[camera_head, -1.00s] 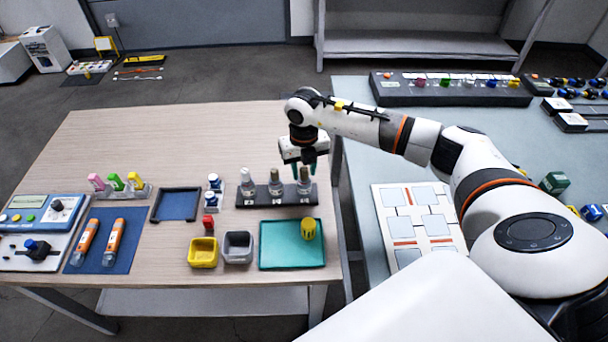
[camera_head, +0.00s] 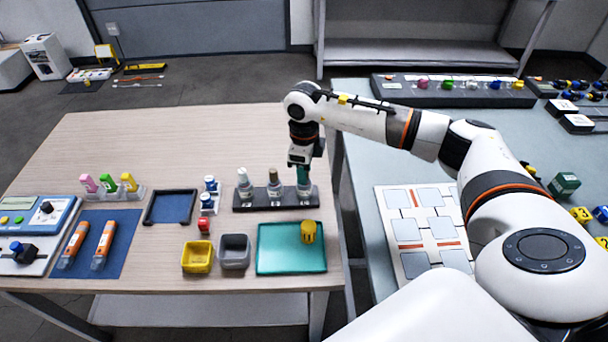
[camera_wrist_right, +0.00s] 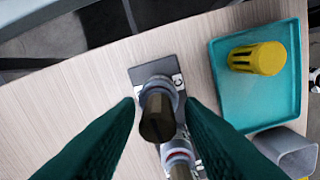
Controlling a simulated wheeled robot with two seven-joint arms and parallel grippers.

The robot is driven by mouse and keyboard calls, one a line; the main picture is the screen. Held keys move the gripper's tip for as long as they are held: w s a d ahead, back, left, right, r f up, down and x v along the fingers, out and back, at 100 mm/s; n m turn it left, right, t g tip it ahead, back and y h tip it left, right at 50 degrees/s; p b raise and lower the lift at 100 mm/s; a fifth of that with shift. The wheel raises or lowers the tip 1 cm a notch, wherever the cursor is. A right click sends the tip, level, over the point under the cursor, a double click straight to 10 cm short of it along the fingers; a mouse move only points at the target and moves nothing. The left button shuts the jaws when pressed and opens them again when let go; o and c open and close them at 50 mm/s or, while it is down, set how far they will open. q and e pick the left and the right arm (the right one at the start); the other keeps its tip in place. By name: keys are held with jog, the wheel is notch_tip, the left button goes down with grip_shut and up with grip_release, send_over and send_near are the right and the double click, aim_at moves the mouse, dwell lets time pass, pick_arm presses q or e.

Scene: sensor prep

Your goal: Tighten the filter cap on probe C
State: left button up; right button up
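The rightmost probe, probe C (camera_head: 304,195), stands upright in the dark probe rack (camera_head: 250,207). In the right wrist view its dark brown top (camera_wrist_right: 158,116) and grey collar (camera_wrist_right: 158,90) show beside a "C" label. My right gripper (camera_head: 303,176) points down over probe C, and its green fingers hide much of the probe's top. In the right wrist view the fingers (camera_wrist_right: 160,108) are apart, one on each side of the top, with gaps visible. A yellow slotted cap-like piece (camera_head: 308,231) lies on the teal tray (camera_head: 280,258); it also shows in the right wrist view (camera_wrist_right: 257,58). My left gripper is not in view.
Two other probes (camera_head: 245,185) (camera_head: 274,185) stand left of probe C in the rack. A grey bin (camera_head: 235,251) and yellow bin (camera_head: 197,257) stand in front. A red-capped item (camera_head: 204,225) and small blue-topped bottles (camera_head: 209,190) stand nearby. The wooden table behind the rack is clear.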

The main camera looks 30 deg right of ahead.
jog(key=shift+d, duration=0.1)
dwell(0.5)
jog(key=shift+c, duration=0.2)
jog(key=c, duration=0.5)
jog(key=m+p, duration=0.1)
jog(key=m, duration=0.3)
jog(key=shift+r, duration=0.1)
jog(key=m+p, duration=0.1)
jog(key=m, duration=0.3)
jog(key=shift+m, duration=0.4)
jog(key=o, duration=0.5)
jog(key=shift+o, duration=0.2)
